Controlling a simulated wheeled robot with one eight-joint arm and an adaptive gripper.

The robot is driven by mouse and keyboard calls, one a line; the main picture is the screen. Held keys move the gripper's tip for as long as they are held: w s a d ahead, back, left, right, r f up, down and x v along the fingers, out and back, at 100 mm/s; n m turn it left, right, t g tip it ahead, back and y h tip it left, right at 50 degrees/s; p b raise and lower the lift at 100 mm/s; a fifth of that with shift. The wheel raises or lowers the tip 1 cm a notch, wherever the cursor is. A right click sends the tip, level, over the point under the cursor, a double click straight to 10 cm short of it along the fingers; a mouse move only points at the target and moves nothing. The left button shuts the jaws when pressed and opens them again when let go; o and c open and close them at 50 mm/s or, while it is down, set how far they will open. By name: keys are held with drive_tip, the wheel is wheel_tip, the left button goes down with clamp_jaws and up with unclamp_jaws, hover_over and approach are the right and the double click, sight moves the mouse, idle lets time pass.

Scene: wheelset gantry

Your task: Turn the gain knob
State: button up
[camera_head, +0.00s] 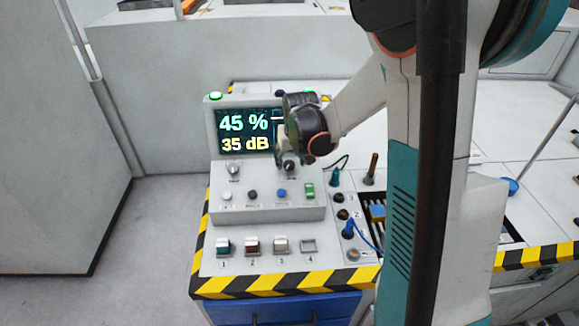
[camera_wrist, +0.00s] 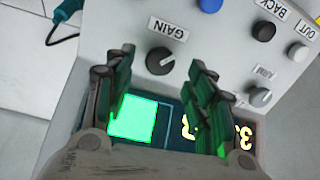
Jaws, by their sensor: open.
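The gain knob (camera_wrist: 160,61) is a round dark knob with a light pointer mark, beside the printed label GAIN, on a light grey control panel (camera_head: 262,211). In the head view the gain knob (camera_head: 290,166) is at the panel's upper right, just below my gripper. My gripper (camera_wrist: 157,70) is open and empty, its two fingers to either side of the knob in the wrist view. I cannot tell how far above the knob the fingertips are. The screen (camera_head: 244,132) reads 45 % and 35 dB; my gripper covers its right edge.
A second, grey knob (camera_head: 233,169) sits left on the panel. Sockets and a blue cable plug (camera_head: 348,229) are to the right.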

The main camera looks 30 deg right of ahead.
sight(289, 164)
drive_tip(key=shift+b+x, duration=0.4)
drive_tip(key=shift+x, duration=1.25)
drive_tip(key=c, duration=1.1)
drive_tip(key=shift+o, duration=0.2)
drive_tip(key=m, duration=0.4)
drive_tip(key=shift+m+t, duration=0.3)
drive_tip(key=shift+m, duration=1.4)
